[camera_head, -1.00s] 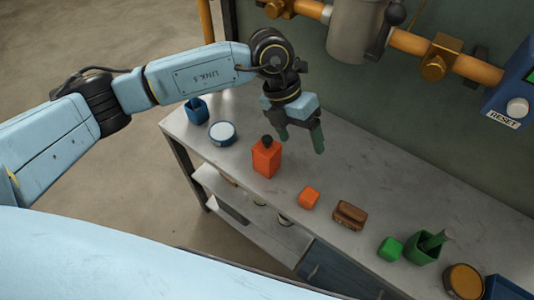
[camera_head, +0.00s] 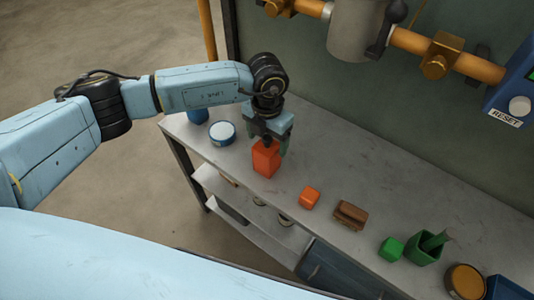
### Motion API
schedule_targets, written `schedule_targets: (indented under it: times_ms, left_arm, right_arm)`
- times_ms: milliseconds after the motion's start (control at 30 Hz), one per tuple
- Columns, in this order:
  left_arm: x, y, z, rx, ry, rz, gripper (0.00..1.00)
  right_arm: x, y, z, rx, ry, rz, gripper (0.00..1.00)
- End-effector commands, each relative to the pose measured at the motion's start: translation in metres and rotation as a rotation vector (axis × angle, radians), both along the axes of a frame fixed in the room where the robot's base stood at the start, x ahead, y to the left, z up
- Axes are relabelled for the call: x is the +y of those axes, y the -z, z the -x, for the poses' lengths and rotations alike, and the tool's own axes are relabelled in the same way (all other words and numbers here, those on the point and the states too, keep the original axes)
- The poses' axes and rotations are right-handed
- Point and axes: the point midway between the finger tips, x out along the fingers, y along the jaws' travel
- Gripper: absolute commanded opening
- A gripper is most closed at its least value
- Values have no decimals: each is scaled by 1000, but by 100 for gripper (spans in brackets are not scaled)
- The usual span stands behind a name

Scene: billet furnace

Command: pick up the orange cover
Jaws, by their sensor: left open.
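The orange cover (camera_head: 265,162) is a tall, boxy orange piece standing upright on the grey bench, left of the middle of the view. The dark knob on its top is now hidden behind my gripper. My left gripper (camera_head: 268,142) is open, pointing down right over the top of the cover. One finger shows at the cover's right upper edge; the other is harder to make out. I cannot tell whether the fingers touch it. My right gripper is not in view.
A small orange block (camera_head: 309,197), a brown block (camera_head: 350,214), a green block (camera_head: 391,248) and a green container (camera_head: 424,248) stand to the right. A white-topped round tin (camera_head: 222,132) is to the left. Pipes (camera_head: 400,41) run along the wall behind.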

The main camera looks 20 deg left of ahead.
Motion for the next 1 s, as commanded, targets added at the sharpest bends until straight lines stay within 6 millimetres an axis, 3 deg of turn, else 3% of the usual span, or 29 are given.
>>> schedule_targets:
  times_ms: [233, 500, 900, 1000]
  left_arm:
    - [-3, 38, 2, 2, -1, 0, 78]
    - [-2, 42, 1, 0, 0, 1, 78]
    - [-2, 42, 1, 0, 0, 1, 26]
    - [-2, 41, 1, -1, 0, 1, 25]
  right_arm:
    - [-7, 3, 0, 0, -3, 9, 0]
    - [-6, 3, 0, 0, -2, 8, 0]
    - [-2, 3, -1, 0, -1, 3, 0]
    - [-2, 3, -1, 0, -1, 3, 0]
